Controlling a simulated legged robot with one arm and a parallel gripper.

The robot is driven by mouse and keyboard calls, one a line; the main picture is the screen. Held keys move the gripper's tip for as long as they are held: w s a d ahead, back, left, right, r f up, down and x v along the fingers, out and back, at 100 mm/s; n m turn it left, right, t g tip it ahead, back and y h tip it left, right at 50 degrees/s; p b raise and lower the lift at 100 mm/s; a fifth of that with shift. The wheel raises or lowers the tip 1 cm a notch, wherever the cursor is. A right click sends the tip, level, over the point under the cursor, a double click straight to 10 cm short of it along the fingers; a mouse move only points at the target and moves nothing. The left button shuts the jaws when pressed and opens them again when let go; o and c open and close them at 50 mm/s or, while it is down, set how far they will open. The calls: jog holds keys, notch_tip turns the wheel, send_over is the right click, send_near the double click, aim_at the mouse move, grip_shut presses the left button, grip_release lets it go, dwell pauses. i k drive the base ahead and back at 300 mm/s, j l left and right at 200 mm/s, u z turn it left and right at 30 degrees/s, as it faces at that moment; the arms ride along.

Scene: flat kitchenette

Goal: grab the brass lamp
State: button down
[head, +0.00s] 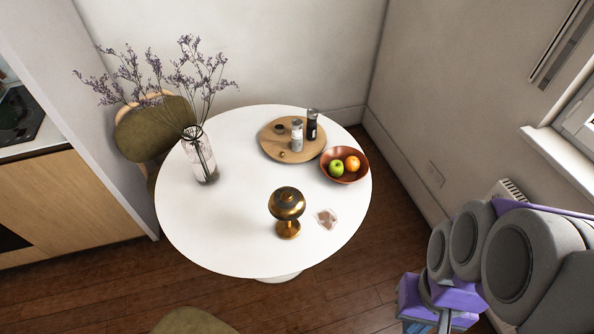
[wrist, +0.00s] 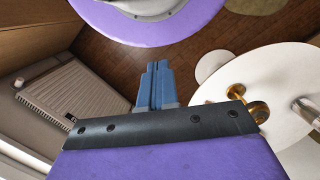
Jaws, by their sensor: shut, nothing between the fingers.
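The brass lamp (head: 287,207) stands upright near the front edge of the round white table (head: 220,245) in the head view. It has a domed shade and a round foot. In the wrist view the lamp (wrist: 237,91) shows at the right, partly hidden behind the dark bar of my gripper mount. My gripper (wrist: 156,68) has its blue fingers together, with nothing between them. It is apart from the lamp, off the table's right side. In the head view my arm fills the lower right corner.
A small coaster-like item (head: 326,218) lies just right of the lamp. A fruit bowl (head: 345,178), a wooden tray (head: 275,148) with shakers, and a flower vase (head: 200,160) stand farther back. A radiator (wrist: 85,95) is by the wall. The table's front left is clear.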

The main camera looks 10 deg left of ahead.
aim_at(287, 213)
jog(key=u, duration=1.75)
jog(key=k+l+u, duration=0.3)
jog(key=u, duration=0.2)
jog(key=k+l+u, duration=0.3)
jog(key=u, duration=0.15)
jog(key=k+l, duration=0.05)
jog(key=l, duration=0.05)
